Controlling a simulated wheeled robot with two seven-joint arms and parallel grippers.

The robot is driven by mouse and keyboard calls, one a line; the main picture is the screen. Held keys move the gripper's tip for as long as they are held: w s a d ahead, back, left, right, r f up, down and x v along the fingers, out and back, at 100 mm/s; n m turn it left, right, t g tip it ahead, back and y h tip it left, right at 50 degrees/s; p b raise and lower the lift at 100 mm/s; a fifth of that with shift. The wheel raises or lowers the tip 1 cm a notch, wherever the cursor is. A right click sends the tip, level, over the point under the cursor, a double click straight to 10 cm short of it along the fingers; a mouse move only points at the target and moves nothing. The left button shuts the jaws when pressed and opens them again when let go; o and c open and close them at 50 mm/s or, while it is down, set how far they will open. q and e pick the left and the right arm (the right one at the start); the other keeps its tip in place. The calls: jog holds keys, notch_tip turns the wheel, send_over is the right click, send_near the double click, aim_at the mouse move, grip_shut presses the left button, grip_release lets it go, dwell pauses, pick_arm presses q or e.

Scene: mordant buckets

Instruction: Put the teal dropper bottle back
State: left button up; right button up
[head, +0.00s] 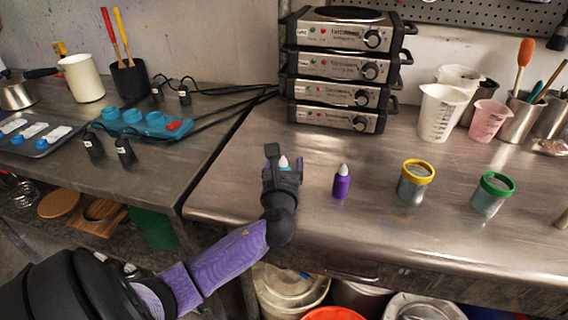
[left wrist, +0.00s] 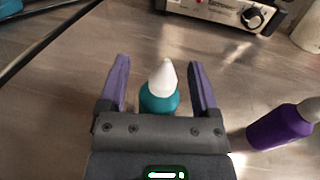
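The teal dropper bottle (left wrist: 159,98) with a white pointed cap stands upright on the steel table. In the left wrist view it is between the two fingers of my left gripper (left wrist: 159,75), with a gap on each side. In the head view my left gripper (head: 284,165) hides most of the bottle; its white cap (head: 283,161) and a little teal show. My left gripper is open around the bottle. My right gripper is not in view.
A purple dropper bottle (head: 342,183) stands just right of the left gripper. Stacked hot plates (head: 340,70) are behind. A blue holder (head: 140,122) sits on the left table. The front centre table is clear.

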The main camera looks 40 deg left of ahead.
pick_arm(q)
jog(key=shift+s+d+r, duration=0.1)
jog(key=shift+s+r, duration=0.05)
jog(key=shift+r, duration=0.05)
jog(key=p+v, duration=0.3)
jog(key=v, duration=0.7)
jog(key=shift+s+d, duration=0.25)
jog(key=shift+s, duration=0.05)
jog(key=shift+s+d, duration=0.3)
jog(key=shift+s, duration=0.05)
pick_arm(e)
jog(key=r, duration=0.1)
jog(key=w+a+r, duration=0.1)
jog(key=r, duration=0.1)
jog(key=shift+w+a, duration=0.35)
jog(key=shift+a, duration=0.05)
